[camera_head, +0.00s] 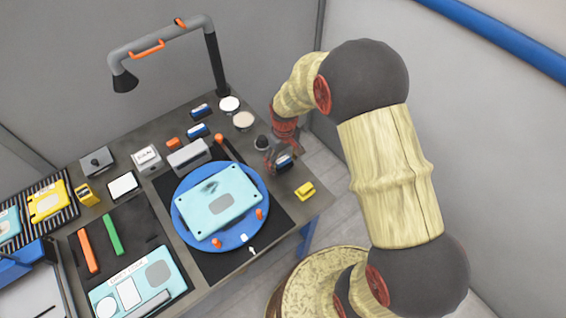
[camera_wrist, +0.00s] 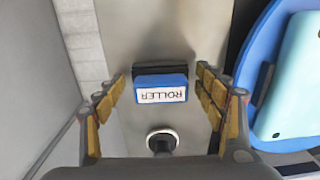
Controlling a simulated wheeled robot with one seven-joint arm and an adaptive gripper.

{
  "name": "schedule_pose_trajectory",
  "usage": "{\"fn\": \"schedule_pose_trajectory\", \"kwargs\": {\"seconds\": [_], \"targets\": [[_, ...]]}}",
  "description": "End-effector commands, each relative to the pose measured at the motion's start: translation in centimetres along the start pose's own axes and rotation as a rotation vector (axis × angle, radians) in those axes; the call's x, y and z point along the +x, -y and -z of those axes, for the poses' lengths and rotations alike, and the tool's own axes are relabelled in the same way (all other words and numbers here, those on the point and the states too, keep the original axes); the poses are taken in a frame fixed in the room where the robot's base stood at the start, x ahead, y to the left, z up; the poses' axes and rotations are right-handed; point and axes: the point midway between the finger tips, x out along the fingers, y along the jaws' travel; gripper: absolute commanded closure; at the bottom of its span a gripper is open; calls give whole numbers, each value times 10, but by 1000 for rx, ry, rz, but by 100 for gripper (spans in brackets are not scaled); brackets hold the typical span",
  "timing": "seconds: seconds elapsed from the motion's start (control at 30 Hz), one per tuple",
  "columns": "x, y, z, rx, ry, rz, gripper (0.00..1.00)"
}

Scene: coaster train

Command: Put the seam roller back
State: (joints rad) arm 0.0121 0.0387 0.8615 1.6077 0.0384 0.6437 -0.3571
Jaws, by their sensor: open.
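My gripper (camera_head: 279,163) is over the right back part of the table, pointing down. In the wrist view its fingers (camera_wrist: 160,95) are open and apart, with nothing held. Between them, below, is a blue block with a white label reading ROLLER (camera_wrist: 161,88), with a dark part behind it; the block also shows in the head view (camera_head: 284,161), partly covered by the fingers. I cannot tell whether this block is the seam roller or its holder. A small round black item with a pale rim (camera_wrist: 162,140) stands near it.
A blue round turntable (camera_head: 179,222) carries a light blue panel (camera_head: 216,200) beside my gripper. A yellow block (camera_head: 304,191) lies near the right table edge. Two other blue blocks (camera_head: 197,130) (camera_head: 201,110) and round pots (camera_head: 243,120) stand behind. A lamp arm (camera_head: 216,65) rises at the back.

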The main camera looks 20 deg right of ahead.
Motion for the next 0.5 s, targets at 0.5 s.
{"fn": "schedule_pose_trajectory", "kwargs": {"seconds": [0.5], "targets": [[-103, 0, 0, 0, -3, -1, 30]]}}
